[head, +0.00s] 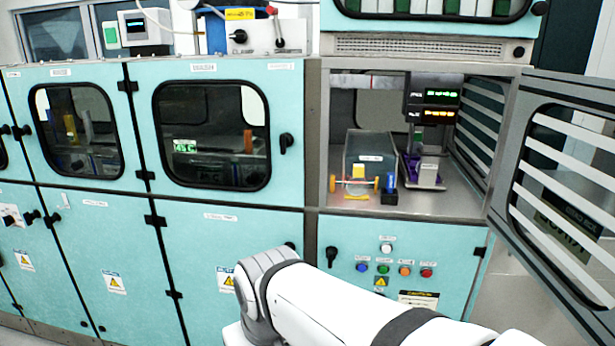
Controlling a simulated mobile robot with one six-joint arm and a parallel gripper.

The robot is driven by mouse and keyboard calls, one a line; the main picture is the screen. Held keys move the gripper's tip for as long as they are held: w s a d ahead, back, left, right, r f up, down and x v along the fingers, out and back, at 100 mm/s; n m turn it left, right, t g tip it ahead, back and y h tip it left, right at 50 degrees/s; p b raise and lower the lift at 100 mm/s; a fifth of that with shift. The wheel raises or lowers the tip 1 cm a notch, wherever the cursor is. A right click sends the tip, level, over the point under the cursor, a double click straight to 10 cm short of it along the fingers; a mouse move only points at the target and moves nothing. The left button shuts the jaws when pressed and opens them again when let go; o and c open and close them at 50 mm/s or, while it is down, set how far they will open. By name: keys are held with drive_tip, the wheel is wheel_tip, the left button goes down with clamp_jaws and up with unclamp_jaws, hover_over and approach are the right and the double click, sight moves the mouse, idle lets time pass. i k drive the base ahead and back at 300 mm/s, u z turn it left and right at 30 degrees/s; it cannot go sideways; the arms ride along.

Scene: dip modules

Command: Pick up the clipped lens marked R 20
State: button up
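I cannot make out a clipped lens marked R 20 in the head view; any such lettering is too small to read. The open compartment holds several small items. A yellow and orange item (357,184) stands in front of a grey tank (368,150). A small blue piece (391,181) is in a black block (389,198) to its right. Farther right is a grey and purple device (427,172) under a black unit with lit displays (433,97). My white arm crosses the lower right of the picture, and my gripper is not in view.
The slatted door (570,190) of the compartment stands open to the right. Teal cabinets with closed, windowed doors (204,135) line the left. A button panel (395,265) sits below the opening. The compartment's metal floor (440,203) is bare at the front.

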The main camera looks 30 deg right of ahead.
sight(356, 186)
drive_tip(key=z, duration=0.65)
drive_tip(key=i, duration=1.1)
drive_tip(key=z, duration=0.95)
drive_tip(key=i, duration=0.35)
drive_tip(key=z, duration=0.15)
drive_tip(key=k, duration=0.8)
drive_tip(key=z, duration=0.2)
drive_tip(key=i, duration=0.8)
drive_tip(key=u, duration=0.05)
